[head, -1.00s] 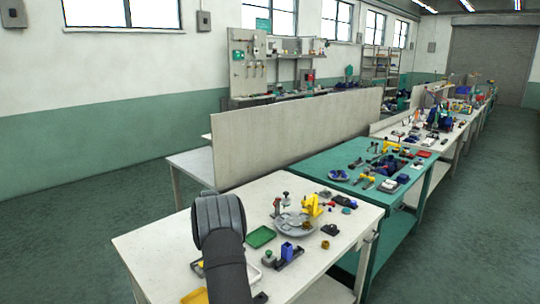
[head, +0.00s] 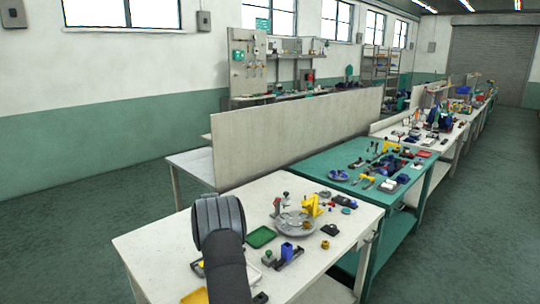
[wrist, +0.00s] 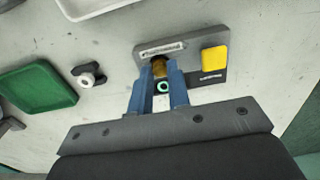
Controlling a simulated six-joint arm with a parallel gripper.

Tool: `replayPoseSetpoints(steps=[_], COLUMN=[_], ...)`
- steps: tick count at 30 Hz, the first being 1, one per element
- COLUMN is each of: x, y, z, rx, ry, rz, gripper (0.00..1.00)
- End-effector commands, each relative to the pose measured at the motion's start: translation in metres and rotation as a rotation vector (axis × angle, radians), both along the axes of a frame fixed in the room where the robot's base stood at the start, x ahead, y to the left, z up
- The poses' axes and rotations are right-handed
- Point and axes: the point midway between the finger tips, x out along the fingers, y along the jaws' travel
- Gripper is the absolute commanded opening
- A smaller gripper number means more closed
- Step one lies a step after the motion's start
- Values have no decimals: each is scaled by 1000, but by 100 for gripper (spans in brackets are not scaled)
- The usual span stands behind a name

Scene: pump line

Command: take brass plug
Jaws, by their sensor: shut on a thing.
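The brass plug (wrist: 160,69) shows in the wrist view between the fingertips of my gripper (wrist: 160,75). The blue fingers are shut on it and hide its sides. The plug is at a grey plate (wrist: 144,55) with a pale label strip and a yellow block (wrist: 215,59). I cannot tell whether the plug is still seated there or just clear of it. A small teal ring (wrist: 163,87) shows between the fingers, nearer the palm. In the head view my own arm hides the gripper and the plug.
A green tray (wrist: 38,88) and a black-and-white knob (wrist: 88,78) lie left of the gripper in the wrist view. A white tray (wrist: 72,14) is at the top. In the head view, a round grey tray (head: 296,225) and a yellow fixture (head: 312,206) stand on the white bench (head: 150,243).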

Motion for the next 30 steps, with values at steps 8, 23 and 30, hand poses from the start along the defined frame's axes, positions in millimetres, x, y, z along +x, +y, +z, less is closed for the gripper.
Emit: replayPoseSetpoints(steps=[8, 23, 30], x=[0, 0, 0], y=[0, 0, 0], z=[1, 11, 12], rx=[0, 0, 0], ry=[0, 0, 0], rz=[0, 0, 0], gripper=[0, 0, 0])
